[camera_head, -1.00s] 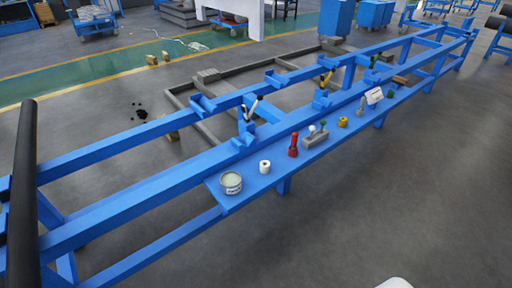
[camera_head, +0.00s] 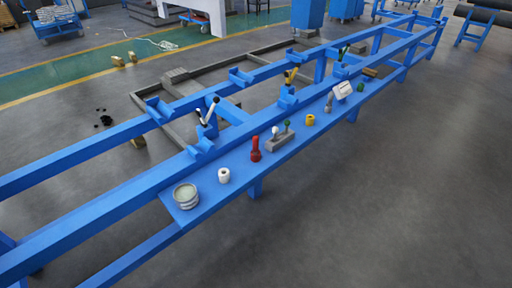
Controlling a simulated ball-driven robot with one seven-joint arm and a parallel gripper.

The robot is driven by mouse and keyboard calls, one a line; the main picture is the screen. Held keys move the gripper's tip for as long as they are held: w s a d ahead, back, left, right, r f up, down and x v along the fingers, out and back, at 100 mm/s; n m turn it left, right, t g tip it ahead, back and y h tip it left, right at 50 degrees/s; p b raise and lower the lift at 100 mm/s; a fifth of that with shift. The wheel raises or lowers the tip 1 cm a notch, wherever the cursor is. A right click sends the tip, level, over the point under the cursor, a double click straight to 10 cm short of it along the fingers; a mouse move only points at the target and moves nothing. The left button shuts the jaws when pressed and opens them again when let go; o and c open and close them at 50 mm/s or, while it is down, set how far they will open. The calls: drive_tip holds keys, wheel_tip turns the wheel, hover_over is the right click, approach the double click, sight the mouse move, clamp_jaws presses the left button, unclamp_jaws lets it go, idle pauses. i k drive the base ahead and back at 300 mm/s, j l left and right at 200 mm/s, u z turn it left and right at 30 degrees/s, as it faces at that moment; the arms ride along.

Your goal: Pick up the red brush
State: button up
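A small red object (camera_head: 256,150), the only red thing on the blue shelf (camera_head: 230,196), stands upright there. It has a wider base and a narrower top; bristles cannot be made out at this size. It sits between a white roll (camera_head: 224,176) on its left and a grey block (camera_head: 280,142) on its right, apart from both. My gripper is not in view.
A round tin (camera_head: 186,196) stands at the shelf's near left end. A yellow roll (camera_head: 310,120) and a white box (camera_head: 343,90) stand farther right. Blue rails (camera_head: 90,220) run behind the shelf. The grey floor (camera_head: 400,210) in front is clear.

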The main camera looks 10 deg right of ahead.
sight(255, 139)
drive_tip(key=i+l, duration=0.2)
drive_tip(key=i, duration=0.55)
drive_tip(key=i+l+z, duration=0.1)
drive_tip(key=i, duration=0.7)
drive_tip(key=i+l, duration=0.2)
drive_tip(key=i, duration=0.55)
